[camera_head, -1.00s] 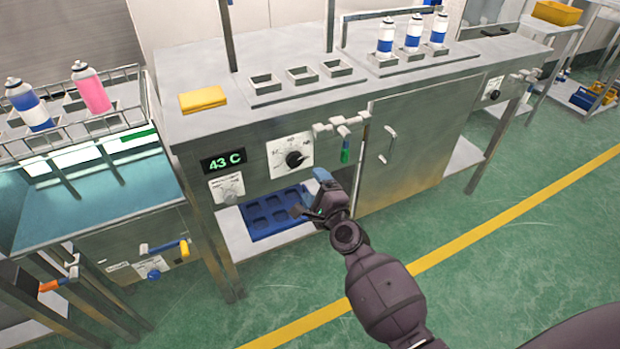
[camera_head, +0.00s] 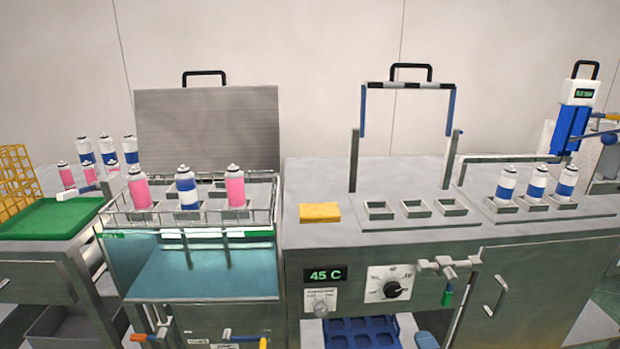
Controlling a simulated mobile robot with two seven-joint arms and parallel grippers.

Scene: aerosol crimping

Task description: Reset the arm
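Neither of my grippers can be made out in the head view. The crimping bench (camera_head: 380,235) carries a temperature display (camera_head: 325,275) reading 45 C, a round black knob (camera_head: 392,289) and a valve with a green handle (camera_head: 447,296). A blue piece (camera_head: 427,340) shows at the bottom edge below the valve, cut off; I cannot tell what it belongs to.
Left of the bench, a wire rack (camera_head: 150,217) holds pink and blue-white cans over a teal basin (camera_head: 205,272). Three blue-white cans stand in a holder (camera_head: 590,209) at right. Three square sockets (camera_head: 415,208) are empty. A yellow sponge (camera_head: 320,212) lies nearby.

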